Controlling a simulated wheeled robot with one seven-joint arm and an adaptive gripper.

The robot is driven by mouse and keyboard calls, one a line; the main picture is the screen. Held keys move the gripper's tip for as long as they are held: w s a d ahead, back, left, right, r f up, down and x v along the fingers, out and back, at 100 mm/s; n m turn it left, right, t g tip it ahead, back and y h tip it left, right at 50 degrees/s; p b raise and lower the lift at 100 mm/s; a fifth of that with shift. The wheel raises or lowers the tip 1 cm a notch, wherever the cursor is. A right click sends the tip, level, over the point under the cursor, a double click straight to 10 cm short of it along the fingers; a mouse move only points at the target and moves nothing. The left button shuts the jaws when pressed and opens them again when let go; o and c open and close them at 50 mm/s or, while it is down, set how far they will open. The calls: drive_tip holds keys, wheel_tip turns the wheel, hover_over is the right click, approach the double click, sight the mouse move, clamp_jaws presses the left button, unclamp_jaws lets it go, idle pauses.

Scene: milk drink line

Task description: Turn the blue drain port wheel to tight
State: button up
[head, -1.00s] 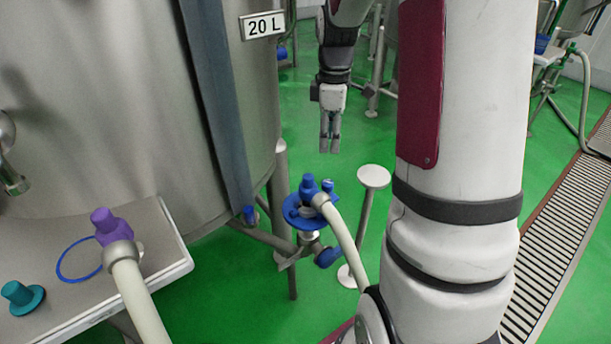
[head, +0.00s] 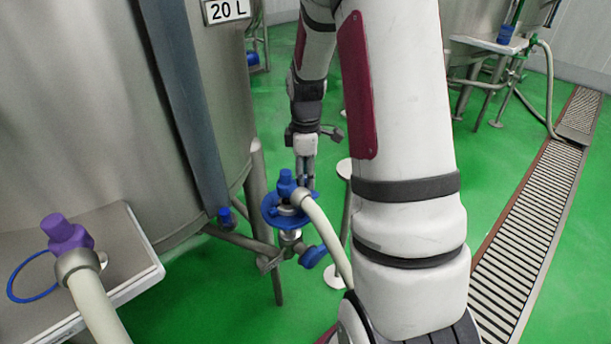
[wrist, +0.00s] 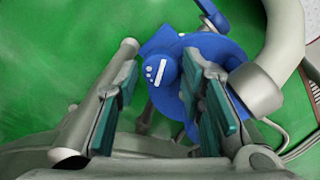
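The blue drain port fitting (head: 268,211) is a round disc on a metal pipe beside the tank. A blue cap (head: 286,182) and a hose end sit on it. In the wrist view, a small blue knob (wrist: 160,72) with white dots and a white bar stands at the edge of the blue disc (wrist: 220,48). My gripper (head: 306,184) points down at the far side of the fitting. In the wrist view its teal-padded fingers are apart, with the knob showing between them. I cannot tell whether they touch it. The head view hides the small knob.
A pale hose (head: 326,232) arches from the fitting close to my arm. A blue lever handle (head: 312,256) hangs below. The steel tank (head: 80,110) and a tray with a purple fitting (head: 66,234) stand left. A round-topped post (head: 345,168) is just right of my gripper.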

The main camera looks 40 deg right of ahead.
drive_tip(key=shift+c, duration=0.3)
clamp_jaws()
drive_tip(key=shift+m, duration=0.4)
drive_tip(key=m+p, duration=0.2)
drive_tip(key=m, duration=0.2)
drive_tip(key=shift+m, duration=0.3)
drive_tip(key=m+p, duration=0.2)
drive_tip(key=m, duration=0.3)
drive_tip(key=shift+d+m, duration=0.1)
drive_tip(key=shift+m, duration=0.2)
drive_tip(key=m+p, duration=0.2)
drive_tip(key=m, duration=0.4)
drive_tip(key=shift+d, duration=0.1)
drive_tip(key=m+p, duration=0.2)
drive_tip(key=m, duration=0.4)
drive_tip(key=shift+m, duration=0.4)
